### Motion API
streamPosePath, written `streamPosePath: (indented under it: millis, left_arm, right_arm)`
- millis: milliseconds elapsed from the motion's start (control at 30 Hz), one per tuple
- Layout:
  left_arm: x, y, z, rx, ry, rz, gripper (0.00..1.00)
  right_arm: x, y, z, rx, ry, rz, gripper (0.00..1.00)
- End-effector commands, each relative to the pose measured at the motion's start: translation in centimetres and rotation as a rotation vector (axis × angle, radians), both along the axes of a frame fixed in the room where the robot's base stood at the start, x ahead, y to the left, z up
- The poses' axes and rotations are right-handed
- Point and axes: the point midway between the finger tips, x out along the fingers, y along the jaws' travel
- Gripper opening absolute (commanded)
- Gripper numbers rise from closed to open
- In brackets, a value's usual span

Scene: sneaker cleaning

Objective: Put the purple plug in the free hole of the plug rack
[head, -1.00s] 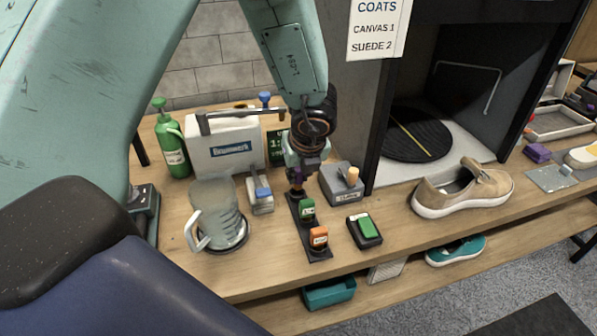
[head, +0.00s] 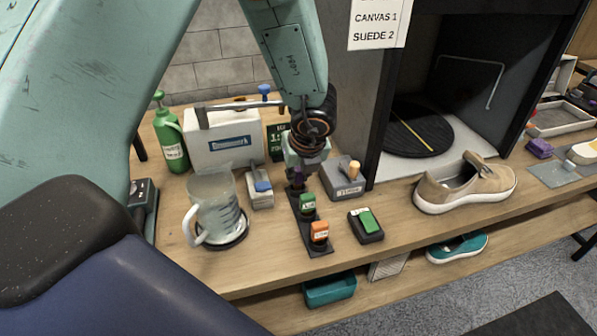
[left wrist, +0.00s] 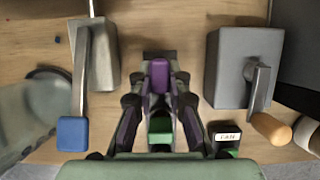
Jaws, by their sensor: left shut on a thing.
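The plug rack (head: 318,250) is a dark narrow strip on the bench. A green plug (head: 307,203) and an orange plug (head: 319,232) stand in its middle and near part. My left gripper (head: 297,180) is over the far end of the rack, pointing down. In the left wrist view the left gripper (left wrist: 160,98) is shut on the purple plug (left wrist: 160,75), with the green plug (left wrist: 160,128) just behind it along the rack. The plug's lower end is hidden, so I cannot tell whether it sits in the far hole. My right gripper is not in view.
A clear jug (head: 216,210) stands left of the rack. A grey lever box (head: 344,182) and a dark block with a green top (head: 366,225) stand to its right. A white machine (head: 222,140) is behind. A tan shoe (head: 465,185) lies farther right.

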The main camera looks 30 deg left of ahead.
Motion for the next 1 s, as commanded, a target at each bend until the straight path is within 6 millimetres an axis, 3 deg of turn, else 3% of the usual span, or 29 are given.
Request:
streamPosePath:
  millis: [567,600,867,1000]
  left_arm:
    - [0.0,0.0,-1.3,0.0,0.0,0.0,0.0]
    - [0.0,0.0,-1.2,0.0,0.0,0.0,0.19]
    - [0.0,0.0,-1.2,0.0,0.0,0.0,0.42]
    - [0.0,0.0,-1.2,0.0,0.0,0.0,0.43]
  right_arm:
    - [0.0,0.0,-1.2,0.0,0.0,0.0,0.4]
    - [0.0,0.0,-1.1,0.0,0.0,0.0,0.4]
    - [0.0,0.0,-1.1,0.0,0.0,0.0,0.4]
    - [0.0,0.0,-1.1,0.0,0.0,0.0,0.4]
